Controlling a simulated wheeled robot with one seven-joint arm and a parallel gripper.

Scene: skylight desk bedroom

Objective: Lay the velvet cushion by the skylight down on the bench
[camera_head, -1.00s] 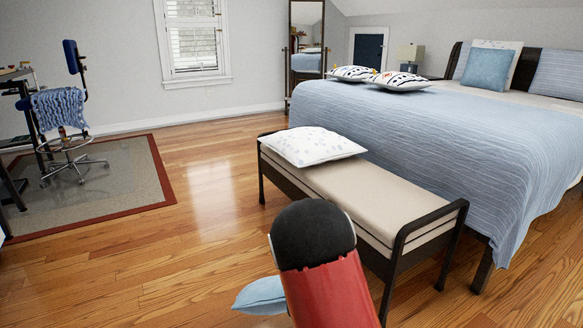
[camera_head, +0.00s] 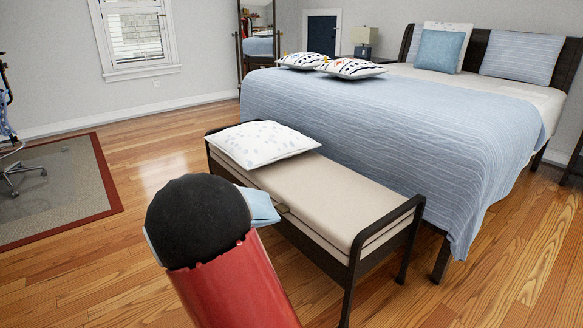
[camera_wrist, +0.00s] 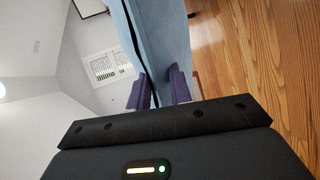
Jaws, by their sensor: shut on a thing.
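A light blue cushion (camera_head: 263,206) shows partly behind my red and black arm in the head view, in front of the bench's left part. In the wrist view the cushion (camera_wrist: 160,38) stands edge-on between the purple fingers of my gripper (camera_wrist: 160,86), which is shut on it. My fingers are hidden behind the arm in the head view. The bench (camera_head: 335,203) has a beige padded seat and dark frame, and stands at the foot of the bed. Its near right part is bare. I cannot tell the gap between cushion and bench.
A white spotted pillow (camera_head: 262,144) lies on the bench's far left end. The bed (camera_head: 370,120) with a blue cover stands behind the bench. Dark armrests (camera_head: 388,222) rise at the bench's ends. Wood floor is clear to the left, up to a rug (camera_head: 60,190).

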